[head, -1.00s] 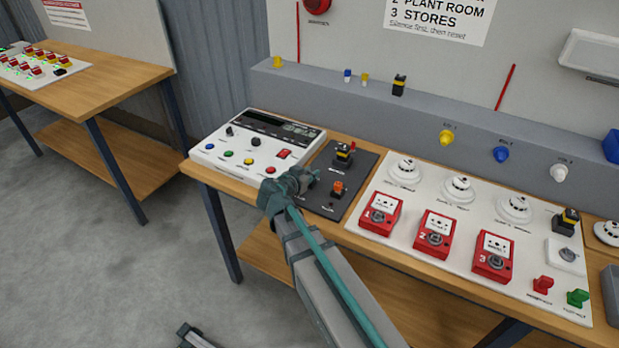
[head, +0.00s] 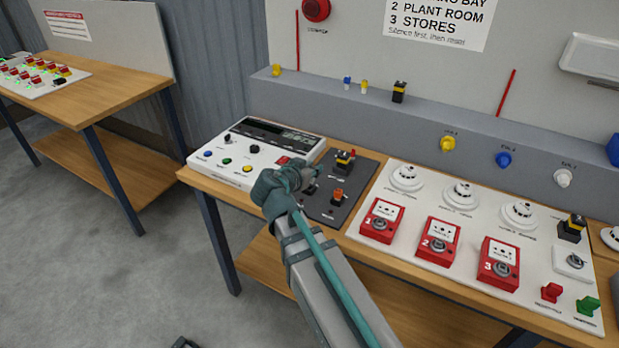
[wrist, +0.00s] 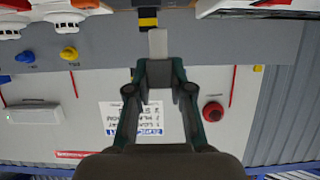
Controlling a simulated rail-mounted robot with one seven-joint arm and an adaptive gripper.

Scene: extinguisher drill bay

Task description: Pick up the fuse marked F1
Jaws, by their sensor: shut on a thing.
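My gripper (head: 308,176) is over the left edge of the dark panel (head: 318,212), by the white console, in the head view. In the wrist view my gripper (wrist: 158,68) is shut on a pale grey block (wrist: 158,43), which sticks out past the fingertips. I cannot read an F1 mark on it. The block does not show clearly in the head view. A black and yellow part (wrist: 148,18) lies beyond the block in the wrist view. The dark panel carries a yellow and black part (head: 344,160) and an orange part (head: 338,196), both right of the gripper.
The white console (head: 225,160) with coloured buttons is left of my gripper. Red call points (head: 438,240) and white detectors (head: 461,194) stand on a white board to the right. A grey ledge (head: 430,118) with small coloured parts runs behind the bench.

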